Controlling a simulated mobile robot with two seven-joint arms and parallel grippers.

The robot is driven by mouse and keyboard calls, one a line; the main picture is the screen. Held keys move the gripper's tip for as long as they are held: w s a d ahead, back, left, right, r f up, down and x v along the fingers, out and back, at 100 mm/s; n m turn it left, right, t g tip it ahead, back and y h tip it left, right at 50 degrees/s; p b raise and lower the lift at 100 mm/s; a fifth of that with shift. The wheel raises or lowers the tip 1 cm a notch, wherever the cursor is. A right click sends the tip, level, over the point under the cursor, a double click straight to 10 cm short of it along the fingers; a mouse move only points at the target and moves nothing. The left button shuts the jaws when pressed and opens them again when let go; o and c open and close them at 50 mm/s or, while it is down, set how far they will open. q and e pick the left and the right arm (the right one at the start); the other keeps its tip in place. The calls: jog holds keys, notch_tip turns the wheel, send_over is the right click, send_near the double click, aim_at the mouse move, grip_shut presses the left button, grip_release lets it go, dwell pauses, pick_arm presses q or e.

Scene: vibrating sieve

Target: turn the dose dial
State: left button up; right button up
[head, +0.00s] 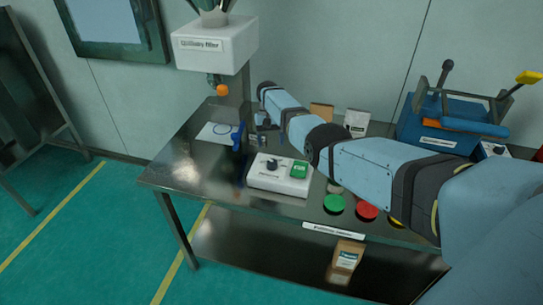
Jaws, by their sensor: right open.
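A white control box (270,183) sits near the front edge of the metal table. A black dial (272,164) stands on its top, left of a green piece (299,169). The box's small label is too small to read. My right arm reaches in from the right across the table, behind the box. The fingers are small and partly dark, so details are unclear. My left gripper is out of view.
A white filler unit (215,45) on a column, with an orange knob (222,90), stands at the back left. Green (334,204) and red (367,210) round lids lie right of the box. A blue machine (430,135) stands at the right. The table's left front is clear.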

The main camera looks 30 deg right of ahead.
jog(key=b+v, duration=0.1)
jog(key=v, duration=0.5)
dwell(0.4)
